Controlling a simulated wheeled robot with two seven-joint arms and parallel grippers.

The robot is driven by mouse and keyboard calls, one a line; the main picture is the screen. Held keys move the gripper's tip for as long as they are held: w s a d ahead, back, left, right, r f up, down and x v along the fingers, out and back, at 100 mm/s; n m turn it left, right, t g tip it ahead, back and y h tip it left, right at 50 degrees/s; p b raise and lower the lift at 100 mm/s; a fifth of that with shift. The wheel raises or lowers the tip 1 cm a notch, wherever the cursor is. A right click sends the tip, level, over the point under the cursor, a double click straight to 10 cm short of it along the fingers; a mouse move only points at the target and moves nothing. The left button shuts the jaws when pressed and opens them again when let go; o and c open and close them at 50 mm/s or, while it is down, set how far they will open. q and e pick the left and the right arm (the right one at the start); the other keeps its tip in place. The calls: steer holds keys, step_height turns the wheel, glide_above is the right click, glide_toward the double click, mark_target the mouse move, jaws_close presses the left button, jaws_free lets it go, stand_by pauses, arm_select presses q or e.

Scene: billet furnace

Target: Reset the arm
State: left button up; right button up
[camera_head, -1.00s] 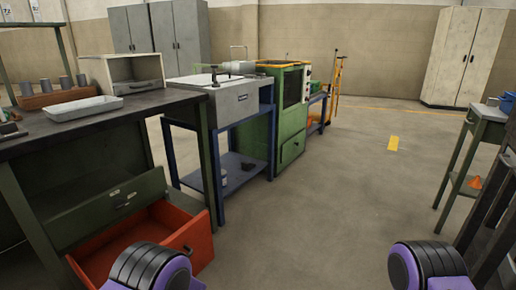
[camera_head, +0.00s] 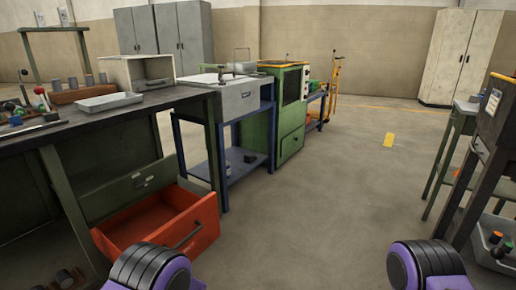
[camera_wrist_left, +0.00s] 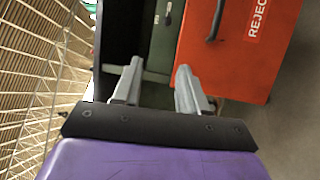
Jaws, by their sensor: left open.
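My left gripper (camera_wrist_left: 158,72) shows in the left wrist view, its two grey fingers apart with nothing between them. Beyond it are dark green bench panels and an open red drawer (camera_wrist_left: 238,50) with a black handle and a white label beginning "REJEC". The drawer looks beyond and to the right of the fingers, with no visible contact. In the head view only purple and black joints of my left arm (camera_head: 150,268) and right arm (camera_head: 428,265) show at the bottom. Neither gripper shows there, and my right gripper is hidden from both views.
The red drawer (camera_head: 165,222) juts out from the left workbench (camera_head: 110,107). A sink stand (camera_head: 232,100) and a green oven (camera_head: 290,105) stand beyond. At right are a dark stand (camera_head: 490,135) and a grey bin (camera_head: 490,245) on the floor. The middle floor is clear.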

arm_select(q)
steer(key=s+a+f+m+g+h+b, duration=0.1)
steer(key=s+f+m+g+h, duration=0.2)
steer(key=s+f+m, duration=0.35)
steer(key=s+a+f+m+g+h+b, duration=0.15)
steer(key=s+f+m+h, duration=0.25)
steer(key=f+m, duration=0.4)
steer(key=s+a+f+m+g+b, duration=0.1)
steer(key=s+a+f+g+b, duration=0.2)
steer(key=s, duration=0.5)
steer(key=s+a+f+m+g+b, duration=0.1)
steer(key=s+f+g+b, duration=0.2)
steer(key=s+f, duration=0.4)
steer(key=s+a+f+m+g+b, duration=0.1)
steer(key=s+a+f+g+b, duration=0.15)
steer(key=s, duration=0.65)
arm_select(e)
step_height(320, 180, down, 11)
steer(key=s, duration=0.2)
arm_select(q)
step_height(320, 180, up, 36)
steer(key=w+p, duration=0.1)
steer(key=p, duration=3.5)
steer(key=shift+g+p, duration=0.3)
arm_select(e)
step_height(320, 180, up, 36)
steer(key=shift+w+r, duration=0.25)
steer(key=shift+w, duration=0.15)
steer(key=shift+d, duration=0.1)
